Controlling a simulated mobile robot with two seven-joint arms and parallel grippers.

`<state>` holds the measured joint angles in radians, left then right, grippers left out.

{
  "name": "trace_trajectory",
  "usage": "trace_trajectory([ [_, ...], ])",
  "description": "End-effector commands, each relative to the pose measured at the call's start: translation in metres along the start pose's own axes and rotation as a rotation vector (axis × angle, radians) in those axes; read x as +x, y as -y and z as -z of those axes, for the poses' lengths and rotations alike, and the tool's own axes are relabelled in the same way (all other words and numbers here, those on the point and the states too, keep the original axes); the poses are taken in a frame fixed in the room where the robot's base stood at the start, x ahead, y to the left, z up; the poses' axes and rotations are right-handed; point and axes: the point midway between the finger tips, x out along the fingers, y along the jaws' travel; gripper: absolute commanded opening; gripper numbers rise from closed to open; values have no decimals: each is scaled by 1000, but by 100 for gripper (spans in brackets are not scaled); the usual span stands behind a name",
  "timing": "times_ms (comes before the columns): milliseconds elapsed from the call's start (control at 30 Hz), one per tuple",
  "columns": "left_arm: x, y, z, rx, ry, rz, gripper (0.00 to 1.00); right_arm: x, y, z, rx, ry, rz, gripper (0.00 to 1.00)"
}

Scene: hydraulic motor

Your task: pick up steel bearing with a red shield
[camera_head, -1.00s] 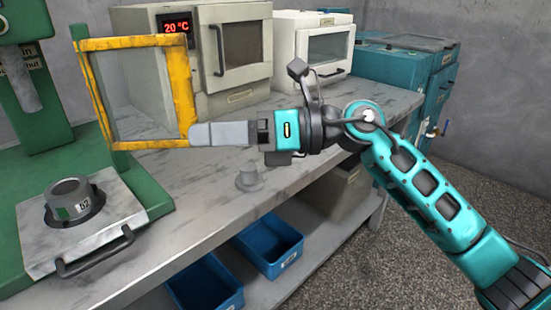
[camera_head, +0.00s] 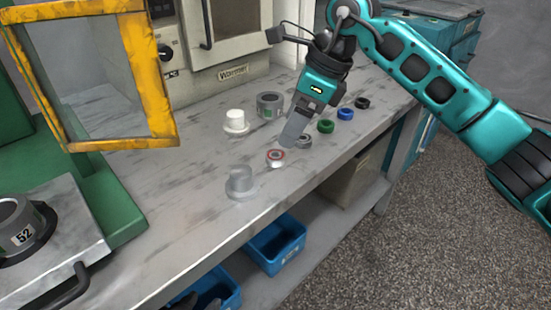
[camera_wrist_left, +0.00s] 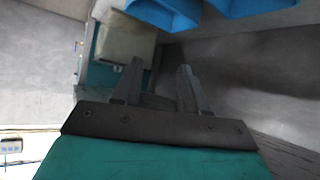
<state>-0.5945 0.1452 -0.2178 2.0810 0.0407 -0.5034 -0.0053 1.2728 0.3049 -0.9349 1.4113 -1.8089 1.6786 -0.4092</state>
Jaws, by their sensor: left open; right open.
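The steel bearing with a red shield (camera_head: 275,155) appears as a small ring with a red band on top, near the middle of the bench in the head view. It seems to sit on a small white piece. My right gripper (camera_head: 293,137) comes from the upper right and points down just behind and to the right of it, apart from it. Its jaws are seen side-on and hold nothing visible. My left gripper (camera_wrist_left: 160,68) is open and empty in the left wrist view, with blue bins beyond its fingers.
A grey bearing (camera_head: 304,141) lies close to the right gripper. Green (camera_head: 326,126), blue (camera_head: 345,114) and black (camera_head: 362,102) rings stand further right. A grey stepped part (camera_head: 240,182), white flanged part (camera_head: 236,122) and grey cylinder (camera_head: 268,105) stand nearby. The yellow-framed door (camera_head: 155,80) is at left.

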Motion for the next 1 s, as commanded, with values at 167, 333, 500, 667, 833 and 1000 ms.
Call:
trace_trajectory([
  [167,0,-1,3,0,-9,-4,43,17,0,0,-1,2,0,72],
  [333,2,-1,7,2,-21,-5,43,28,0,0,0,2,-1,72],
  [500,6,-2,3,2,-18,-8,43,54,-1,0,0,2,-2,72],
  [667,7,-3,0,2,-8,-12,43,69,0,-1,0,2,0,72],
  [833,6,-4,2,2,-10,-13,43,68,0,-1,0,2,1,72],
  [1000,6,-4,3,2,-13,-13,43,68,0,-1,0,2,1,57],
])
